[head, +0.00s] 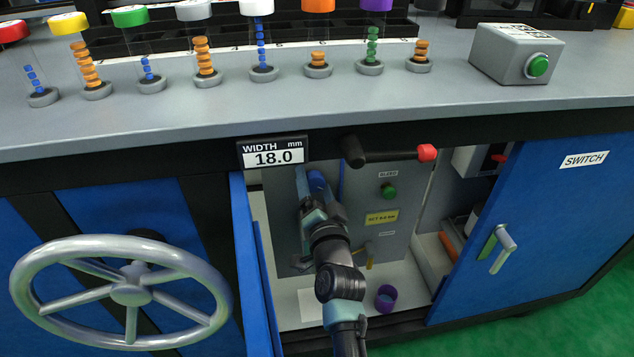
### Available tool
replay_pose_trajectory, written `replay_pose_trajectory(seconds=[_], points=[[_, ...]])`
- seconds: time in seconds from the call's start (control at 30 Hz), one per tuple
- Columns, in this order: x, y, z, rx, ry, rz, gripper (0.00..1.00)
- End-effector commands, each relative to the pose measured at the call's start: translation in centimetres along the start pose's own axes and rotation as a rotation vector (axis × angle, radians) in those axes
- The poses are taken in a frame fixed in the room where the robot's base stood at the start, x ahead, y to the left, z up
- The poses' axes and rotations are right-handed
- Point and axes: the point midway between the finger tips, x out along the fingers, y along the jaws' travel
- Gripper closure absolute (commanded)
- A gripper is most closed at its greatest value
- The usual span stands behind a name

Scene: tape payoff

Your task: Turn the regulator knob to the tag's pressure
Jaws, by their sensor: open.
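The yellow tag (381,217) is on the grey panel (400,240) inside the open cabinet; its print seems to begin with SET, but the pressure figure is too small to read surely. A blue rounded part (317,181) shows at the panel's left, just beyond my gripper; it may be the regulator knob, but I cannot be sure. My gripper (308,198) reaches into the cabinet in front of this part and is open. My wrist hides its fingertips, any gauge and whether it touches anything.
A blue door (256,270) stands open close to the left of my arm. A black crank with a red end (426,153) juts out above the opening. A green button (388,191) is on the panel. A purple ring (386,297) lies on the cabinet floor. A handwheel (130,290) is at left.

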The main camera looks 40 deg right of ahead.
Motion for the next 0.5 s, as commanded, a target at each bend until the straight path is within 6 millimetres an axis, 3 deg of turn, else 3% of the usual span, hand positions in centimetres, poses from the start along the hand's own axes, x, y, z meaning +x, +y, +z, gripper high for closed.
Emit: replay_pose_trajectory(seconds=[0.17,0.5], points=[[-1.5,0.0,0.0,0.0,-0.001,0.002,0.16],[-7.7,0.0,0.0,0.001,-0.002,0.003,0.16]])
